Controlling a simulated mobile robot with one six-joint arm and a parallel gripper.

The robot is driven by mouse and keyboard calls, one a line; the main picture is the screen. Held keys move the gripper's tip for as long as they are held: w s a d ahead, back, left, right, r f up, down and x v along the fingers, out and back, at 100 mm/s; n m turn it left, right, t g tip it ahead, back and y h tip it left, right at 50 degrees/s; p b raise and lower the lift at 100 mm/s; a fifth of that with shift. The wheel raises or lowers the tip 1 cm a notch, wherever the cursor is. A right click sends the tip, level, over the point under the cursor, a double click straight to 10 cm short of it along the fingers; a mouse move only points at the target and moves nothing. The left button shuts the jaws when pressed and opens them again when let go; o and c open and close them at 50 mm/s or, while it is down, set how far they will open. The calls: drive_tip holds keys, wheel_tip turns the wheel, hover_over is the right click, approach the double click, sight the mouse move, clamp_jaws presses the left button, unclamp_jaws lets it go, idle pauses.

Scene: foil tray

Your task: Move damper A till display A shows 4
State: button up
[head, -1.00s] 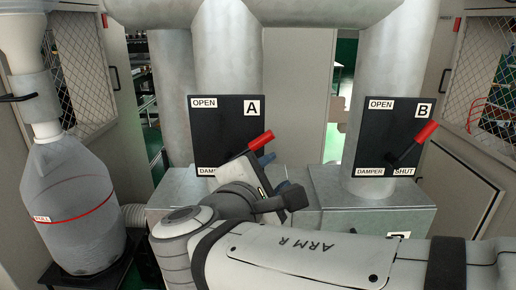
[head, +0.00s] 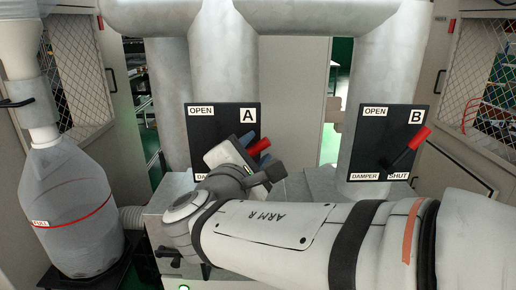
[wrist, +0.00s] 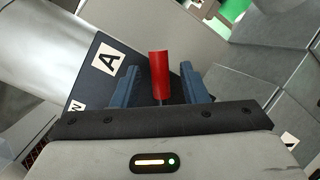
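Damper A's black panel (head: 215,135) stands on the pipe at centre, marked OPEN at top, with its lower label partly hidden by my arm. Its lever has a red handle (head: 261,146) pointing up and right, near the panel's right edge. My gripper (head: 257,149) has its two blue fingers on either side of this handle. In the wrist view, the red handle (wrist: 159,72) stands between the fingers of my gripper (wrist: 161,83), with gaps on both sides, so it is open around it. I cannot see a reading of display A; my arm covers the area below the panel.
Damper B's panel (head: 378,135) stands to the right, its red-handled lever (head: 419,138) pointing up and right. A grey collection bag (head: 75,215) with a red line hangs at the left. Metal boxes and mesh-windowed cabinets stand around the pipes.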

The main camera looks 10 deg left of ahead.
drive_tip(key=shift+c, duration=0.6)
clamp_jaws()
